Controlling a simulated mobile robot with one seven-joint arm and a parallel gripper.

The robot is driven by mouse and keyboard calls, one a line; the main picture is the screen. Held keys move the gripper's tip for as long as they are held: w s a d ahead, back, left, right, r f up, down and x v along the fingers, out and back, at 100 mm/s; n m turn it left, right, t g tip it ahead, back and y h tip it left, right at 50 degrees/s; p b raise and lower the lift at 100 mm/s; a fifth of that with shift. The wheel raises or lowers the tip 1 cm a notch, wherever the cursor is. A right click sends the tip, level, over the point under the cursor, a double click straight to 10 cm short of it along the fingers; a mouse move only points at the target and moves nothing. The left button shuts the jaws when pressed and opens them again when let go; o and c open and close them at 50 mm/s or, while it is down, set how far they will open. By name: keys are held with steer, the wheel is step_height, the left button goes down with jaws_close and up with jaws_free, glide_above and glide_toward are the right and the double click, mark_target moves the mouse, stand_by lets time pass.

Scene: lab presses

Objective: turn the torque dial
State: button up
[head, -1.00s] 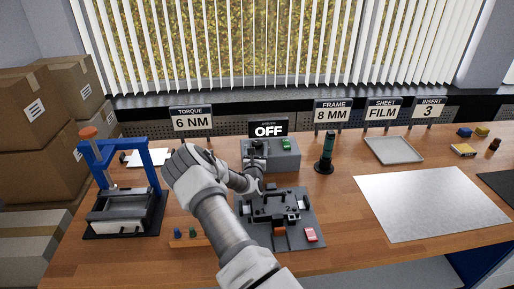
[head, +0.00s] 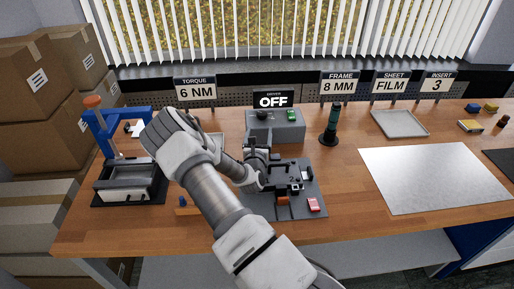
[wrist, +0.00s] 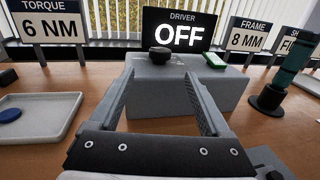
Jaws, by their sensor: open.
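The torque dial appears to be the black knob (wrist: 160,55) on top of the grey driver box (wrist: 185,85); in the head view the knob (head: 262,115) sits on the box's left part. In the wrist view my gripper (wrist: 161,66) is open and empty, its two fingers pointing toward the box with the knob framed between their tips. The knob seems to be beyond the fingertips, with no contact visible. In the head view my gripper (head: 256,160) is in front of the box, partly hidden by my arm. The torque sign (head: 195,88) reads 6 NM.
The driver sign (head: 273,99) reads OFF behind the box. A green switch (wrist: 214,61) is on the box's right part. A dark green tool (head: 331,125) stands at the right. A dark fixture (head: 312,190) lies near my gripper. A blue press (head: 103,135) stands at the left.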

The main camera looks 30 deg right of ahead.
steer(key=v, duration=0.8)
steer(key=shift+d+r, duration=0.15)
steer(key=shift+r, duration=0.15)
steer(key=s+d+r+m+g+h, duration=0.2)
steer(key=s+r+m+g+h, duration=0.1)
steer(key=s+r+m+g, duration=0.4)
steer(key=s+d+r+m+g+h, duration=0.3)
steer(key=s+r+m+g+h, duration=0.1)
steer(key=r+m, duration=0.4)
steer(key=s+a+r+m+g+y, duration=0.3)
steer(key=s+a+m+g+y, duration=0.25)
steer(key=s+m, duration=0.35)
steer(key=s+a+r+m+t+y, duration=0.1)
steer(key=s+a+r+t+y, duration=0.1)
steer(key=a+y, duration=0.2)
steer(key=s+a+r+m+t+y, duration=0.2)
steer(key=s+a+r+t+y, duration=0.1)
steer(key=a, duration=0.7)
steer(key=s+a+r+m+t+y, duration=0.1)
steer(key=s+a+r+t+y, duration=0.1)
steer(key=a+y, duration=0.3)
steer(key=s+a, duration=0.1)
steer(key=a, duration=0.1)
steer(key=shift+a+r+m+t, duration=0.3)
steer(key=shift+r+m+t, duration=0.05)
steer(key=shift+r+m, duration=0.05)
